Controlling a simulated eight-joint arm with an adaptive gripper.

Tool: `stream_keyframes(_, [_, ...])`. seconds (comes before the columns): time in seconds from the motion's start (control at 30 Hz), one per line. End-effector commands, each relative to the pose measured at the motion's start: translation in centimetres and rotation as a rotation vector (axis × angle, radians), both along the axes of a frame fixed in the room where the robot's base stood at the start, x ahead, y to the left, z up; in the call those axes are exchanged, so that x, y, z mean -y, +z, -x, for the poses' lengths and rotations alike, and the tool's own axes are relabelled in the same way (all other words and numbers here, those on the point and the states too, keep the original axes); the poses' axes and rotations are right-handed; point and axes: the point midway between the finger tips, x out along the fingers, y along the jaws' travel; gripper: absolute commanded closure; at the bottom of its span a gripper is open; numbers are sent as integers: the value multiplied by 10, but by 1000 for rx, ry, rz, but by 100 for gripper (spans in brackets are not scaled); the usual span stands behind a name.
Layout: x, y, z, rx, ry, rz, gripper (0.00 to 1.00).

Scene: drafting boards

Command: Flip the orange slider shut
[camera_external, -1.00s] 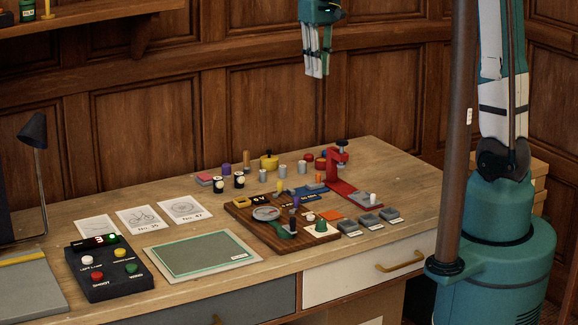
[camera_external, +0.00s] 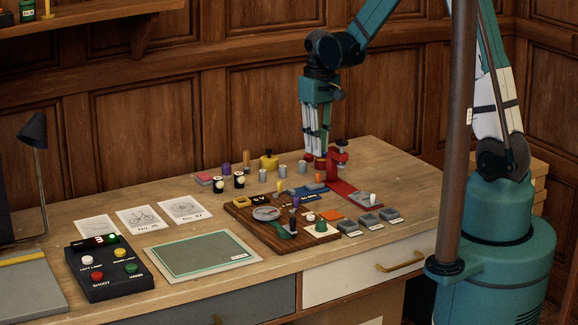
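A flat orange piece (camera_external: 331,215) lies at the right side of the brown wooden board (camera_external: 262,228) on the desk. A smaller upright orange piece (camera_external: 320,177) stands farther back, near the red press. I cannot tell which of the two is the orange slider, nor whether it is open or shut. My gripper (camera_external: 317,158) points straight down above the back of the desk, close to the red press (camera_external: 340,180), and seems to hold nothing. Its fingers hang near each other; their gap is too small to read. Its tips overlap small red parts behind.
Several grey trays (camera_external: 369,221) lie right of the board. Small cylinders and a yellow pot (camera_external: 269,161) stand at the back. A black button box (camera_external: 108,267), a green mat (camera_external: 203,253) and paper cards (camera_external: 143,217) fill the left.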

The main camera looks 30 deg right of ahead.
Motion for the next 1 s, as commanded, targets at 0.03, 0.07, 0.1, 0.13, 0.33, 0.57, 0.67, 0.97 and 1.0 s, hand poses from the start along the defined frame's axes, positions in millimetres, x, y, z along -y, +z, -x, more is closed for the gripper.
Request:
stream_keyframes(0.03, [0, -4, 0, 0, 0, 0, 83])
stream_keyframes(0.07, [0, -6, 0, 0, 0, 0, 83])
stream_keyframes(0.1, [0, -8, 0, 0, 0, 0, 83])
stream_keyframes(0.13, [0, -9, 0, 0, 0, 0, 83])
stream_keyframes(0.33, [0, -10, 0, 0, 0, 0, 83])
stream_keyframes(0.57, [0, -11, 0, 0, 0, 0, 83])
stream_keyframes(0.67, [0, -13, 0, 0, 0, 0, 83])
stream_keyframes(0.97, [0, -34, 0, 0, 0, 0, 83])
stream_keyframes(1.0, [0, -38, 0, 0, 0, 0, 83])
